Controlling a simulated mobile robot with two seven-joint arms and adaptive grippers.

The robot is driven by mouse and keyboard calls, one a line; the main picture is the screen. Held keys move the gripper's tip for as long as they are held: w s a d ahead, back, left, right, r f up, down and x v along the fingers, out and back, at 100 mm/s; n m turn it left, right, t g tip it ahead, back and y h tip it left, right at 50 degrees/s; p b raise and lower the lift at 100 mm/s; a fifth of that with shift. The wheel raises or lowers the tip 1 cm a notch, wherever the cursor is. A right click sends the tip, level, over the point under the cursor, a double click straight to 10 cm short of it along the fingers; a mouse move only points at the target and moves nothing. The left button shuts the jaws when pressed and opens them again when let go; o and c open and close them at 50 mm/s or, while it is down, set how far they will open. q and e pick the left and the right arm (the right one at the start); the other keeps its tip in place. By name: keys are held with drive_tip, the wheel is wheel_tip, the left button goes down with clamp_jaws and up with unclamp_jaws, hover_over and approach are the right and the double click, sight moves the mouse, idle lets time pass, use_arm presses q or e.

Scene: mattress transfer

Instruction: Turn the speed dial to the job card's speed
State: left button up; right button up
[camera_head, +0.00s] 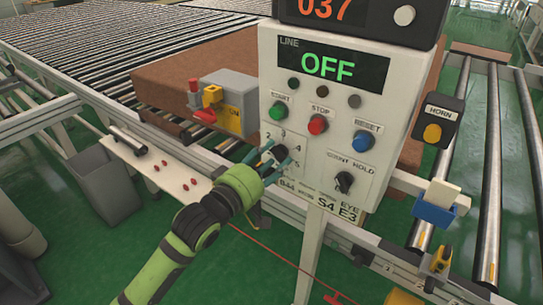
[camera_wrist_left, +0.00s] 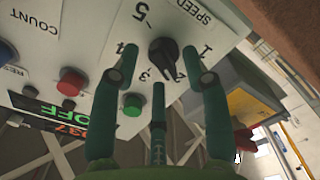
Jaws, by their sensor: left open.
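The speed dial is a black knob, clearest in the wrist view (camera_wrist_left: 163,50), with numbers 1 to 5 around it. Its narrow end points near the 2. In the head view it is largely behind my fingers, on the white control panel (camera_head: 300,110). My left gripper (camera_head: 270,165) is open at the dial; in the wrist view its dark green fingers (camera_wrist_left: 158,65) stand around the knob, and I cannot tell whether they touch it. My right gripper is not seen.
The line display (camera_head: 332,67) reads OFF. Green, red (camera_head: 318,125) and blue buttons sit above the dial, and a count/hold knob (camera_head: 344,182) is at its right. A brown mattress (camera_head: 160,85) lies behind.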

use_arm(q)
drive_tip(key=shift+d, duration=0.1)
clamp_jaws()
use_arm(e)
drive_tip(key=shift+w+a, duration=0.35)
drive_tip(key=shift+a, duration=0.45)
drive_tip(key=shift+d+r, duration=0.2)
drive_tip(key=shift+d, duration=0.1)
